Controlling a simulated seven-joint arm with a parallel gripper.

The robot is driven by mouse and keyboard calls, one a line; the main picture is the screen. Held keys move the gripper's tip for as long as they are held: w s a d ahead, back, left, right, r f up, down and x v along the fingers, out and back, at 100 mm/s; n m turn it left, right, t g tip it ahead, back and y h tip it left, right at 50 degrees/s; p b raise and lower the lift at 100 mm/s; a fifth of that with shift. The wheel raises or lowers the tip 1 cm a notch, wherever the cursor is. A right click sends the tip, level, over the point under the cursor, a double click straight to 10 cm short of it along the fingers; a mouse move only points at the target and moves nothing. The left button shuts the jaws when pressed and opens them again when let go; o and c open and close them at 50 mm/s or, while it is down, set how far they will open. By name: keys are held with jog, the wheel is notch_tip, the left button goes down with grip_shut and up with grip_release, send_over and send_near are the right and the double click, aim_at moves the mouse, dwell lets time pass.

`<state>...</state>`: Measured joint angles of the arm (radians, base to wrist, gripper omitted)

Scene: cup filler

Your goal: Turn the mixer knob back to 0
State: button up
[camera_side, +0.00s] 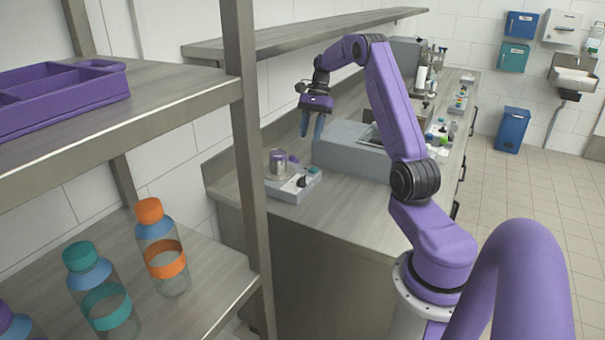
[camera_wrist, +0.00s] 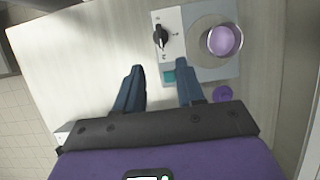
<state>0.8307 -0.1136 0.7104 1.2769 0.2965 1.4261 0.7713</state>
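The mixer (camera_side: 293,186) is a small light-grey unit on the bench, also seen at the top of the wrist view (camera_wrist: 207,70). Its black knob (camera_wrist: 160,36) sits on the panel's left side in the wrist view, with small marks around it too small to read. The knob also shows in the side view (camera_side: 301,182). A metal cup with purple contents (camera_wrist: 221,40) stands on the mixer's round plate. My gripper (camera_wrist: 158,72) is open and empty, its two dark blue fingers apart. In the side view my gripper (camera_side: 312,133) hangs above the bench, over and behind the mixer.
A teal button (camera_wrist: 169,76) is on the mixer's panel. A purple round lid (camera_wrist: 222,94) lies beside the mixer. A large grey box (camera_side: 340,150) stands to its right in the side view. Bare bench lies left of the mixer in the wrist view.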

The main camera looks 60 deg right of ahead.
aim_at(302, 177)
jog(key=x, duration=1.3)
jog(key=shift+a+f, duration=0.15)
grip_shut()
